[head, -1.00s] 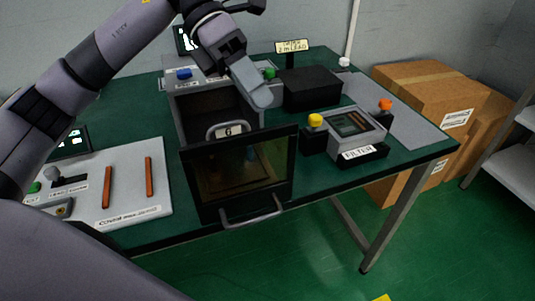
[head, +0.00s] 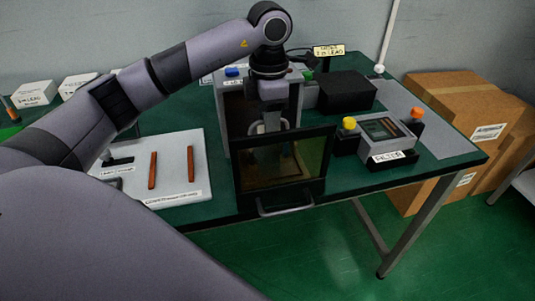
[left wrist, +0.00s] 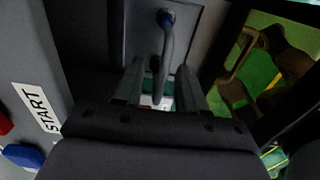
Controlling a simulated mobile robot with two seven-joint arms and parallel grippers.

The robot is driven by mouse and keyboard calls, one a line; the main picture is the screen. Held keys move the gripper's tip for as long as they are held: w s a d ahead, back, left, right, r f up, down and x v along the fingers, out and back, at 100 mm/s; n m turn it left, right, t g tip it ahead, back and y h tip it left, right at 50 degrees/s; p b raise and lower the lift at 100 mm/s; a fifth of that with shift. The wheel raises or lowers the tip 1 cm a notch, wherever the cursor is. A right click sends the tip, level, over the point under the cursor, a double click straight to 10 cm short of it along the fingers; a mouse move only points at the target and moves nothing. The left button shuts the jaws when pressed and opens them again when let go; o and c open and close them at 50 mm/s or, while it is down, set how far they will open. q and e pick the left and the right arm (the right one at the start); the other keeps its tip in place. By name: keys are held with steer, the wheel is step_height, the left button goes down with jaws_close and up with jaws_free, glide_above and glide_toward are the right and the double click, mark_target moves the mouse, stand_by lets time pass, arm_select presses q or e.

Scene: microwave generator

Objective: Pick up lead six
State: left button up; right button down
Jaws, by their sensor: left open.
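A grey curved handle, which I take to be the lead six (left wrist: 168,50), runs between my fingers in the left wrist view, with a blue spot at its top end. In the head view part of the handle (head: 285,125) shows just above the dark door. My left gripper (left wrist: 158,88) is open, one finger on each side of the handle, with no clear grip. In the head view the gripper (head: 271,122) points down into the box behind the door, and the number plate is hidden. My right gripper is out of view.
The microwave door (head: 283,165) with its dark window stands at the table front. A black box (head: 346,91) and the FILTER unit (head: 383,136) stand to the right. A white panel (head: 170,185) with two copper-coloured bars lies left. Cardboard boxes (head: 470,105) stand beyond the table.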

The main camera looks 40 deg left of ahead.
arm_select(q)
step_height(320, 180, down, 4)
steer(key=shift+f+p, duration=0.25)
steer(key=shift+p, duration=0.05)
steer(key=shift+c, duration=0.3)
jaws_close()
steer(key=shift+r, duration=0.15)
